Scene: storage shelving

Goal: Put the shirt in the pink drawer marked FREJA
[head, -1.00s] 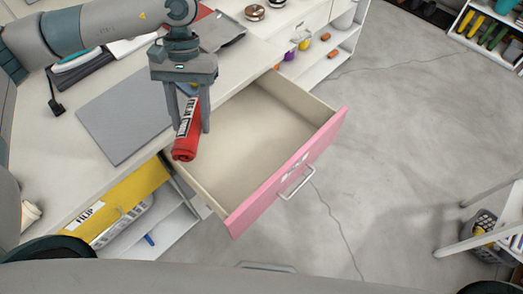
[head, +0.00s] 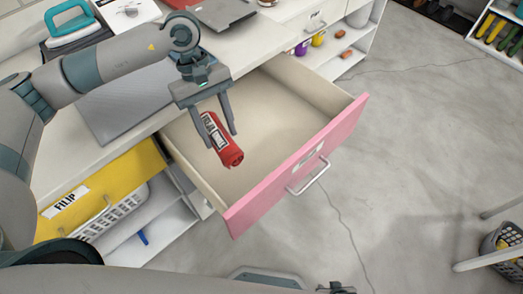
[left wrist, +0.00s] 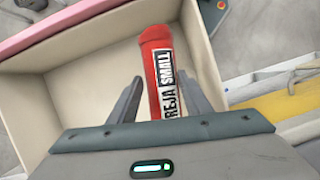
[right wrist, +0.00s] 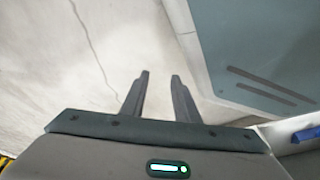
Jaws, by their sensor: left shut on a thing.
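The shirt is a red roll (head: 229,153) with a black-and-white label; in the left wrist view (left wrist: 158,50) the label reads "…EJA SMALL". My left gripper (head: 221,140) is shut on it, one finger on each side. The shirt is over the left part of the open pink-fronted drawer (head: 300,165); its exact height above the floor of the drawer is hard to tell. The drawer looks empty, and its front's label is too small to read. In the right wrist view my right gripper (right wrist: 160,75) is open and empty, over bare floor.
A yellow drawer marked FILIP (head: 95,195) is left of the pink one. On the white worktop are a grey mat (head: 125,105) and a teal iron (head: 72,27). Shelves with small items (head: 340,50) stand beyond.

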